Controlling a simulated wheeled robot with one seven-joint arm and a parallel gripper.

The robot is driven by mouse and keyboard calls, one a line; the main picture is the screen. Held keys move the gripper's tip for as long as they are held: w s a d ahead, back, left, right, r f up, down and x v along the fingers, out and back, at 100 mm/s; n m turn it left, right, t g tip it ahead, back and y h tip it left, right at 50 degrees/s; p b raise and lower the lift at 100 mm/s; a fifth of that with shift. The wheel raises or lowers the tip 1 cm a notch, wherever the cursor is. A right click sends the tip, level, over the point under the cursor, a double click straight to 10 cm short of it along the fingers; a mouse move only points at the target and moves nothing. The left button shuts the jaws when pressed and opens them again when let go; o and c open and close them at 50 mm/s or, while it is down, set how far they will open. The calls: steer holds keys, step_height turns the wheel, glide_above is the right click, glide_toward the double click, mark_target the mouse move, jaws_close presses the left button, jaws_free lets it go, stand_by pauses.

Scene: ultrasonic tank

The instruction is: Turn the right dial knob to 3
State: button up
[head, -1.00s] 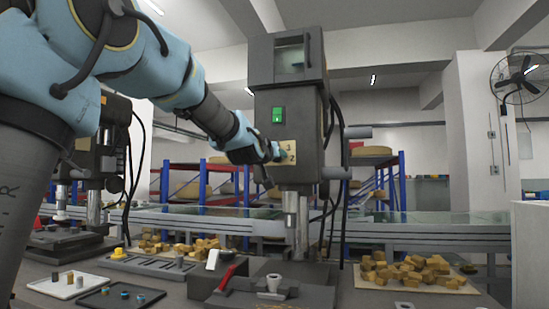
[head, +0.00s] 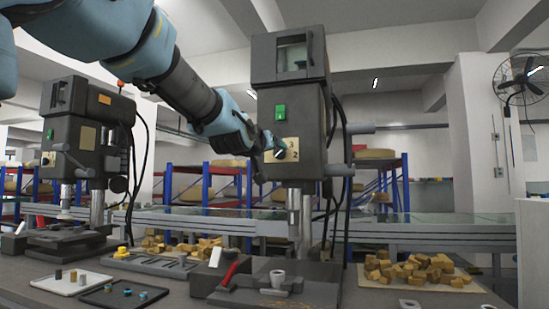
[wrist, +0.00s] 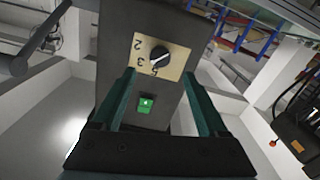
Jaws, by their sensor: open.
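The right dial knob (wrist: 159,57) is black with a pale mark, on a brass plate (wrist: 160,56) on the front of the right drill press (head: 291,110). In the wrist view the figures 2 and 3 show at the plate's left, with a partly hidden figure below the knob. I cannot tell exactly which figure the mark points to. My gripper (wrist: 160,74) is open and empty, its fingers on either side of the view with the knob between and beyond their tips. In the head view my gripper (head: 270,146) is beside the plate and hides part of it.
A green button (wrist: 146,104) is close to the dial. A second drill press (head: 75,130) stands at the left. On the bench are a red-handled vise (head: 230,273), trays of small parts (head: 122,294) and wooden blocks (head: 420,270).

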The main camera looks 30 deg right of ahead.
steer(key=shift+v, duration=1.4)
